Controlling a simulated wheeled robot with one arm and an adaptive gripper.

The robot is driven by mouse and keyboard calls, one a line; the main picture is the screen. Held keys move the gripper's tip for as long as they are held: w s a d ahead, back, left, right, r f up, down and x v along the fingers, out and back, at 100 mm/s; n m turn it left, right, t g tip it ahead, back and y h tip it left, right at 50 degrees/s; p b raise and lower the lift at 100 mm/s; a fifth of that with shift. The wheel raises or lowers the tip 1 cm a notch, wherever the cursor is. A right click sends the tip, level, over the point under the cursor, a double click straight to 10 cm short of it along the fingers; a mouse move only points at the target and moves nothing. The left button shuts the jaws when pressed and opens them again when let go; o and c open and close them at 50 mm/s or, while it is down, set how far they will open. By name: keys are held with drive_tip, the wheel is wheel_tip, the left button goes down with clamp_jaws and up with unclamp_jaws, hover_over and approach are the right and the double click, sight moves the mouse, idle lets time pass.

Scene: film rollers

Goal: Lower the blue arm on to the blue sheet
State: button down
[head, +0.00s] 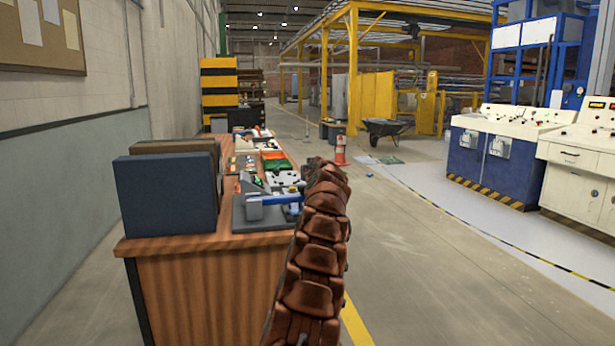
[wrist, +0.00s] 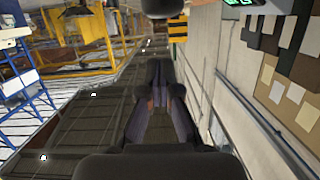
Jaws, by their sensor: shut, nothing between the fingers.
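The blue arm (head: 280,199) is a short blue bar on a grey device (head: 240,215) near the front of the wooden table. It lies roughly level, with a grey block at its left end. I cannot make out a separate blue sheet; the details there are small. My brown segmented arm rises just right of the device in the head view, and my gripper cannot be picked out clearly there. In the wrist view my gripper (wrist: 158,72) is shut and empty, its fingers meeting. No blue arm shows in that view.
A dark blue box (head: 166,195) stands at the table's front left corner. Several small items lie farther back on the wooden table (head: 200,280). A wall runs along the left. An orange cone (head: 340,152) stands beyond, and the floor to the right is open up to the control consoles (head: 490,165).

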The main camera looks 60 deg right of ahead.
drive_tip(key=v, duration=1)
idle(0.8)
drive_tip(key=shift+r, duration=0.1)
idle(0.4)
